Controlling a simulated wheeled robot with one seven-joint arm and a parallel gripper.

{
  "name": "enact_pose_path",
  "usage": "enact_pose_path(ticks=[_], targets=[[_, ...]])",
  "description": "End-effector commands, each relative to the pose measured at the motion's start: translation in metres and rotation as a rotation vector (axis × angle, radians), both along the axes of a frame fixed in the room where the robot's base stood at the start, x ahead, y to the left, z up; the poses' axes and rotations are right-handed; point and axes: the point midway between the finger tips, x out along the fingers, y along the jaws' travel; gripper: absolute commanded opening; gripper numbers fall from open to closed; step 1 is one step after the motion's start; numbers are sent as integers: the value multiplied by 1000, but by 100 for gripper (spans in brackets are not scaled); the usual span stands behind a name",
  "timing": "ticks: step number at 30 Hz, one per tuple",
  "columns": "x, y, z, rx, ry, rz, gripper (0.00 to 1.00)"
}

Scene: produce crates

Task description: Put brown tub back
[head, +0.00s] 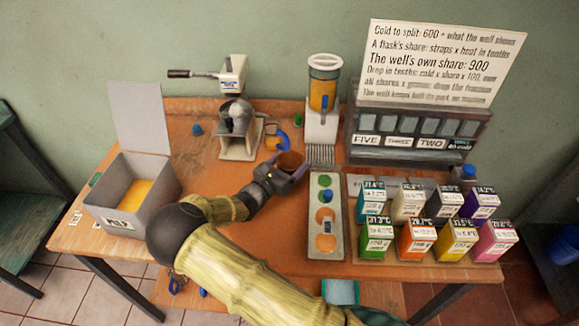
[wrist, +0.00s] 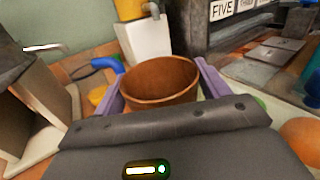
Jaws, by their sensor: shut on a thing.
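The brown tub (wrist: 160,80) is an open, round container, upright between the purple fingers of my gripper (wrist: 160,88) in the wrist view. My gripper is shut on it, and the inside that shows looks empty. In the head view the brown tub (head: 290,161) is at the end of my arm, over the middle of the table, left of the tray with round spots. My gripper (head: 288,170) covers its lower part there, so I cannot tell whether the tub touches the table.
A dispenser with orange contents (head: 322,95) stands just behind. A grey press (head: 240,115) is at the back left, and a pulp bin (head: 130,205) at the left. The spotted tray (head: 325,250) and several coloured cartons (head: 411,238) stand at the right. A dark slotted box (head: 415,130) is behind them.

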Motion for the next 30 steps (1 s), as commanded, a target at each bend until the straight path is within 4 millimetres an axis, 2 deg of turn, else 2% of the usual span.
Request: enact_pose_path(ticks=[4, 15, 16, 19, 30], targets=[[0, 0, -16, -1, 2, 0, 46], [0, 0, -21, 0, 0, 0, 46], [0, 0, -21, 1, 1, 0, 76], [0, 0, -20, 1, 1, 0, 96], [0, 0, -16, 1, 1, 0, 96]])
